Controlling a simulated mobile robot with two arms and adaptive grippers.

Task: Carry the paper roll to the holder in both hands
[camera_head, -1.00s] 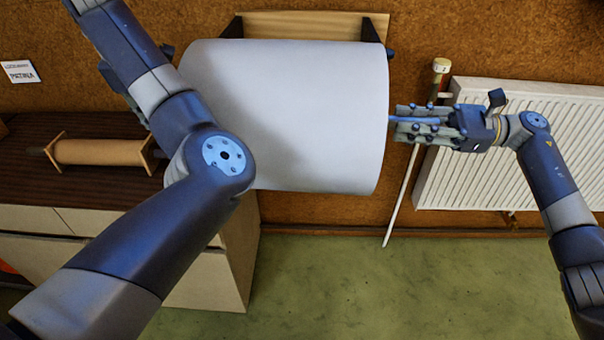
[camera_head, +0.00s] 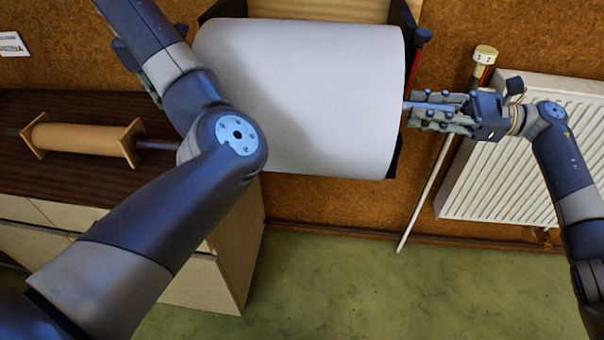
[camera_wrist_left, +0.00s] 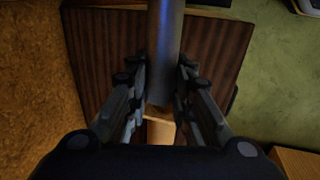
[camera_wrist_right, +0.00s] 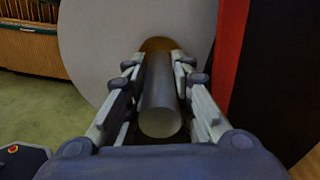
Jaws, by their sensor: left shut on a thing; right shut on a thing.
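The large white paper roll (camera_head: 305,100) hangs level in front of the wall. The holder, a pale wooden board (camera_head: 320,8) with dark side brackets (camera_head: 404,18), is partly hidden behind it. My right gripper (camera_head: 415,112) is shut on the rod (camera_wrist_right: 160,105) at the roll's right end, close to the roll's face. My left gripper (camera_head: 155,75) is mostly hidden behind my left arm. The left wrist view shows its fingers on both sides of the rod (camera_wrist_left: 165,40). Whether the rod touches the brackets cannot be told.
A white radiator (camera_head: 500,170) with a pale pipe (camera_head: 425,195) stands at right. The green floor (camera_head: 340,280) below is clear.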

